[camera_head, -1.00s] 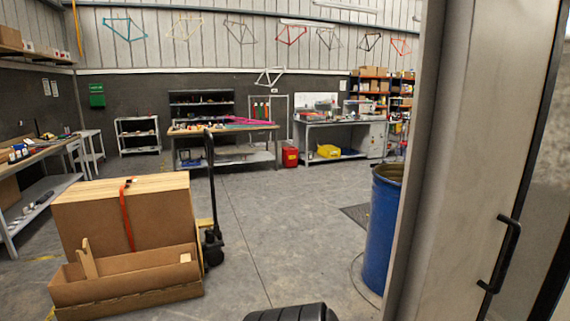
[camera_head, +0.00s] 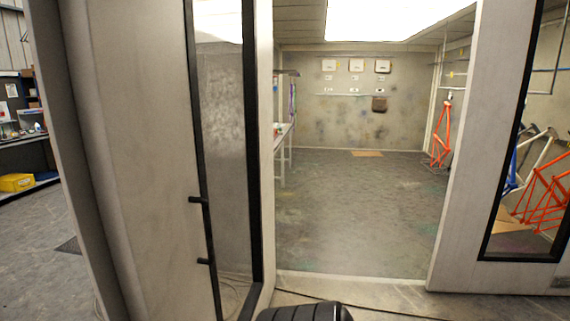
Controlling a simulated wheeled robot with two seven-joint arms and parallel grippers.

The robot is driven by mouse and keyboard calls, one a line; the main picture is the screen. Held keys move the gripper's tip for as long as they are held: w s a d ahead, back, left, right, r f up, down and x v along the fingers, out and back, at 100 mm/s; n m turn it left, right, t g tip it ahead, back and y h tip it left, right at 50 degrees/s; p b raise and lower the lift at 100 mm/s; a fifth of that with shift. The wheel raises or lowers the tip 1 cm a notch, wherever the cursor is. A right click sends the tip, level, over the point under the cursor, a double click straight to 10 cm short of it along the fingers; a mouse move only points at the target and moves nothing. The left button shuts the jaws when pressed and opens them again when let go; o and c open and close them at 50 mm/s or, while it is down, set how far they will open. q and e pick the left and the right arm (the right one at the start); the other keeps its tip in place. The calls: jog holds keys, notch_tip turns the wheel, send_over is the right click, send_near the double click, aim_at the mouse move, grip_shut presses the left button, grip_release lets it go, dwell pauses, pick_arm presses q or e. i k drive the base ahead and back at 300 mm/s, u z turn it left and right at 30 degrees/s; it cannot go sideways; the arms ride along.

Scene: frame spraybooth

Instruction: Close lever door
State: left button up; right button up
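A pale door leaf (camera_head: 140,150) stands open at the left of the doorway, with a tall dark-framed window (camera_head: 225,150) in it. A black bar handle (camera_head: 205,230) is fixed beside the window, on the side of the door facing me. The doorway (camera_head: 350,220) to its right is open and shows the spray booth room. No separate lever can be made out.
A pale wall panel with a dark-framed window (camera_head: 525,150) bounds the doorway on the right. Orange and blue bicycle frames (camera_head: 540,195) show through it. A cable (camera_head: 370,310) lies on the floor near the threshold. The booth floor (camera_head: 350,215) is largely clear.

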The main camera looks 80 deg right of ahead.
aim_at(118, 80)
jog(key=z, duration=0.1)
jog(key=i, duration=2.35)
jog(key=z, duration=3)
jog(key=i, duration=0.35)
jog(key=z, duration=1.15)
jog(key=k, duration=0.6)
